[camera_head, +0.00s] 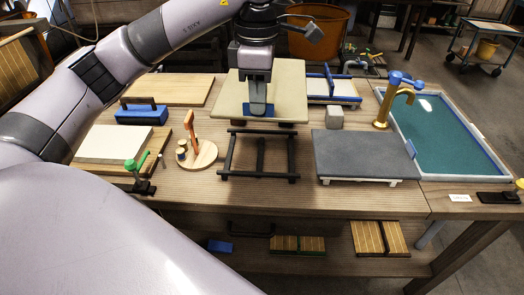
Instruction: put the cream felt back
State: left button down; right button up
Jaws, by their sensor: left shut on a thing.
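The cream felt (283,85) is a flat beige panel at the back middle of the bench. My left gripper (258,109) points down at its front part and is shut at a blue tab there, so I take it to hold the felt. The fingertips partly hide this tab. The felt looks level, with its front edge behind and partly over a black frame stand (260,150). I cannot tell whether it touches the stand. A grey slab (365,153) with a similar blue tab lies on a white base to the right. My right gripper is not in view.
A round wooden stand (200,157) is beside the frame. A grey cube (334,117), brass tap (381,118) and teal-filled tray (440,135) are at right.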

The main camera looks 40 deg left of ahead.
pick_arm(q)
jog(key=shift+f, duration=0.1)
jog(key=shift+n, duration=0.3)
jog(key=shift+a+f+b, duration=0.1)
jog(key=shift+f+b, duration=0.35)
jog(key=shift+f, duration=9.45)
jog(key=shift+f+b, duration=0.15)
jog(key=shift+b, duration=0.15)
jog(key=c, duration=1.3)
grip_release()
jog(key=shift+o, duration=0.2)
